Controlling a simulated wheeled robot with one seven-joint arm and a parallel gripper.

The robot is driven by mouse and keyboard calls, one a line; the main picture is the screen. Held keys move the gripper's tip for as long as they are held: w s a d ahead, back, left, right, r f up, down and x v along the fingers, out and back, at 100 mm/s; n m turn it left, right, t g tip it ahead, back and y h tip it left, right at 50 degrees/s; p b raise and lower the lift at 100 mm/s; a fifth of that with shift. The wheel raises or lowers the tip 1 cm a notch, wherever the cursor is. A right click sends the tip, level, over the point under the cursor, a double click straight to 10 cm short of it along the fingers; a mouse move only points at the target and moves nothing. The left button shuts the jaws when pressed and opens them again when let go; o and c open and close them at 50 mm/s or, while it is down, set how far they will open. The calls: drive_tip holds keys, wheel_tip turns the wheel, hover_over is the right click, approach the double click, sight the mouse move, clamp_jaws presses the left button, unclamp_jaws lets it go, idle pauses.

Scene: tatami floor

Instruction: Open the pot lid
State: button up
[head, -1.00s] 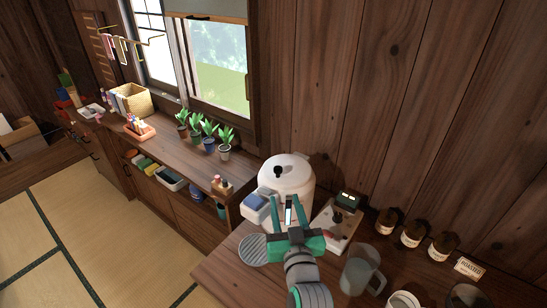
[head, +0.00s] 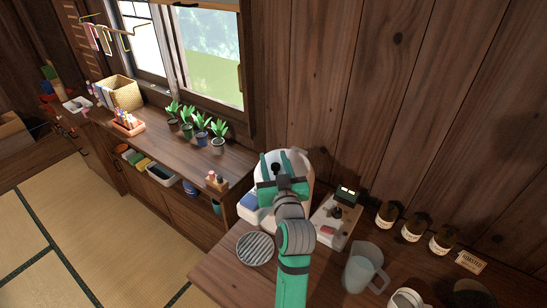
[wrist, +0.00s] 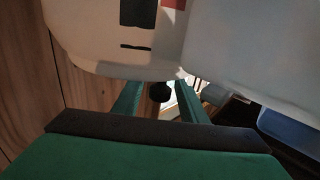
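The white pot (head: 304,158) stands on the counter against the wood wall, with a black knob (head: 276,168) on top. My gripper (head: 277,162) is over the pot top and covers much of it. Its two green fingers are apart, one on each side of the knob. In the wrist view my gripper (wrist: 158,86) is open, with the dark round knob (wrist: 160,92) between the fingers and gaps beside it. A white surface with a black panel (wrist: 110,40) fills the upper left there. I cannot tell whether the lid is closed.
A device on a tray (head: 335,215) stands close right of the pot. A round grille (head: 255,248), a clear pitcher (head: 362,268) and brown jars (head: 411,230) are also on the counter. Potted plants (head: 200,130) line the left shelf.

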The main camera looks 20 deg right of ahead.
drive_tip(key=shift+w+d, duration=0.1)
drive_tip(key=shift+w, duration=0.7)
drive_tip(key=shift+c, duration=0.4)
clamp_jaws()
